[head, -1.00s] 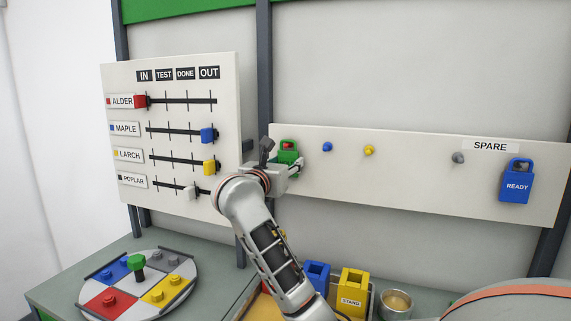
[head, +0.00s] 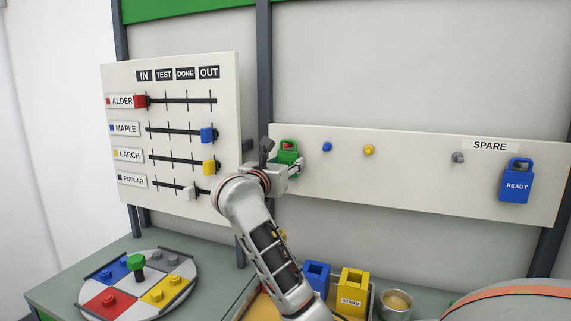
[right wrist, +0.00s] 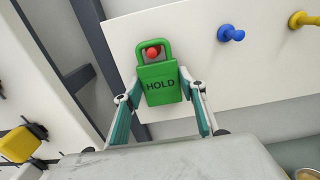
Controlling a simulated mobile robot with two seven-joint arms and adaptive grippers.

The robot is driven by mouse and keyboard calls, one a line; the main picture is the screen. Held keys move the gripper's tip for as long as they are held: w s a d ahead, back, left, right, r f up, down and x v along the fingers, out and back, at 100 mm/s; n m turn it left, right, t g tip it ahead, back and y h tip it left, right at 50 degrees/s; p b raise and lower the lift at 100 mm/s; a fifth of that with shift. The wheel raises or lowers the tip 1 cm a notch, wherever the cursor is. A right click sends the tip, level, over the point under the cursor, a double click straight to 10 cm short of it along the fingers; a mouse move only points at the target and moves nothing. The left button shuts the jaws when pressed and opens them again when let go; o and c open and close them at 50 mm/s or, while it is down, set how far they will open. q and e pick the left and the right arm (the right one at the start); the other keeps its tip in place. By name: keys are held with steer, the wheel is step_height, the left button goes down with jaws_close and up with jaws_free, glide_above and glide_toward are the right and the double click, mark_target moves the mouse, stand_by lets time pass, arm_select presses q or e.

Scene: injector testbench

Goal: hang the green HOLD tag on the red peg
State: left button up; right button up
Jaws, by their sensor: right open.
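The green HOLD tag (right wrist: 160,84) is upright against the white peg board, and the red peg (right wrist: 152,53) shows through the loop at its top. In the head view the tag (head: 288,156) is at the left end of the board, with the red peg (head: 288,145) in its loop; its lower part is hidden by my gripper. My right gripper (right wrist: 163,103) is open, with one finger on each side of the tag and a little space between the fingers and its edges. In the head view the right gripper (head: 290,168) is at the tag. My left gripper is not in view.
A blue peg (head: 327,147), a yellow peg (head: 368,150) and a grey peg (head: 458,158) stick out to the right. A blue READY tag (head: 516,183) hangs at the far right. The slider board (head: 228,75) is close on the left. Blue and yellow tags stand below.

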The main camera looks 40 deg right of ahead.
steer(key=o, duration=1)
steer(key=shift+f, duration=0.1)
steer(key=v, duration=1.2)
